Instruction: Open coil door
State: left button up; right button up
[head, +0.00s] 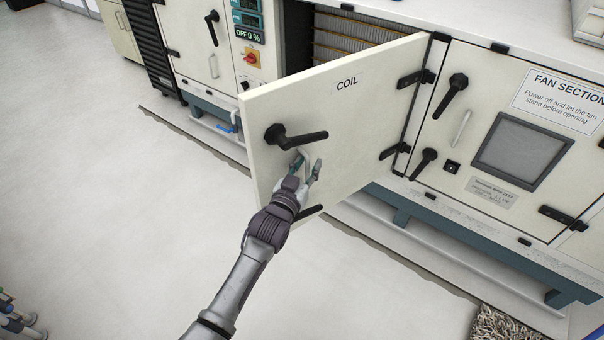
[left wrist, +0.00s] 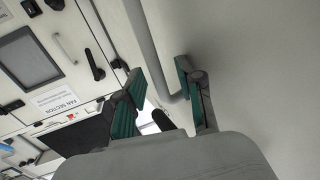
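The coil door (head: 350,120), a cream panel labelled COIL, stands swung wide out from the cabinet, hinged on its right side. It carries a black lever handle (head: 300,139) and a second black lever (head: 309,212) lower down, partly hidden behind my left wrist. A pale grey pull handle (head: 306,153) sits between them. My left gripper (head: 307,168) is at this pull handle with its fingers apart. In the left wrist view, the grey bar (left wrist: 160,50) runs down between the open fingers (left wrist: 165,92), closer to the right one. My right gripper is not in view.
Behind the door the coil compartment (head: 345,35) shows open. The fan section door (head: 510,130) on the right is shut. A control panel (head: 250,30) is on the left. The floor (head: 130,210) left of the door is clear. A mat (head: 505,325) lies at bottom right.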

pick_arm(q)
jog(key=v, duration=1.1)
jog(key=shift+s, duration=0.3)
jog(key=shift+a, duration=0.15)
